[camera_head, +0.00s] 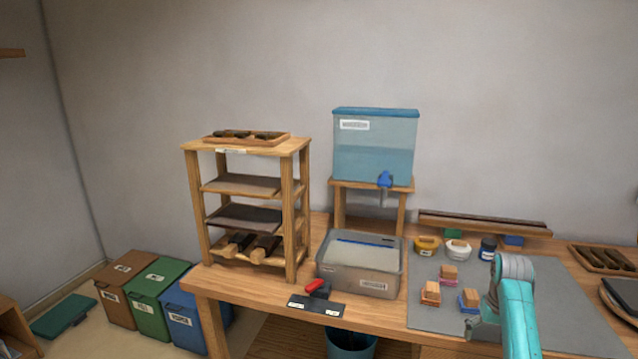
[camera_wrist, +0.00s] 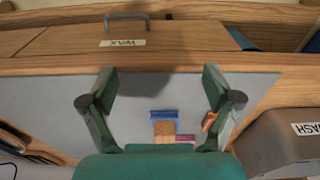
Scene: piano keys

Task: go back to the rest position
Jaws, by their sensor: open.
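My gripper (camera_head: 485,325) is at the front right of the bench, above the grey mat (camera_head: 560,300), beside a wooden block with a blue base (camera_head: 469,300). In the wrist view my gripper (camera_wrist: 158,74) has its two green fingers spread wide with nothing held between them. Beyond them, a wooden block with a blue strip (camera_wrist: 164,127) lies on the mat, and an orange piece (camera_wrist: 208,121) is partly hidden by the right finger. My teal arm covers part of the mat in the head view.
A wooden rack (camera_head: 297,200) stands further left. Several jars (camera_head: 457,250) line the mat's back edge. A drawer labelled WAX (camera_wrist: 125,43) shows in the wrist view.

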